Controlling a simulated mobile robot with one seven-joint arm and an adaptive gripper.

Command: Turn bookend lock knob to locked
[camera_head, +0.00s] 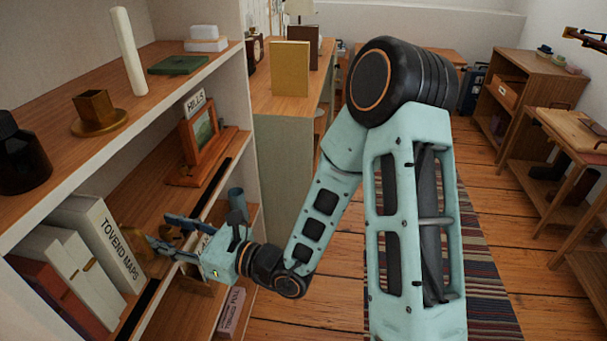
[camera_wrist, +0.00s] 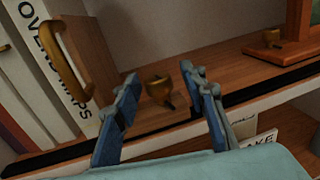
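The small brass knob (camera_wrist: 160,90) stands on the shelf board in the wrist view, with a short pointer at its base. It is beside a wooden bookend (camera_wrist: 85,55) with a curved brass handle (camera_wrist: 62,62). My gripper (camera_wrist: 158,78) is open, its two blue fingers on either side of the knob in the picture; I cannot tell whether they touch it. In the head view my gripper (camera_head: 160,230) reaches into the middle shelf, and the knob (camera_head: 169,237) is partly hidden by the fingers.
The upper shelf (camera_head: 150,80) overhangs the gripper's area. A dark strip runs along the shelf front.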

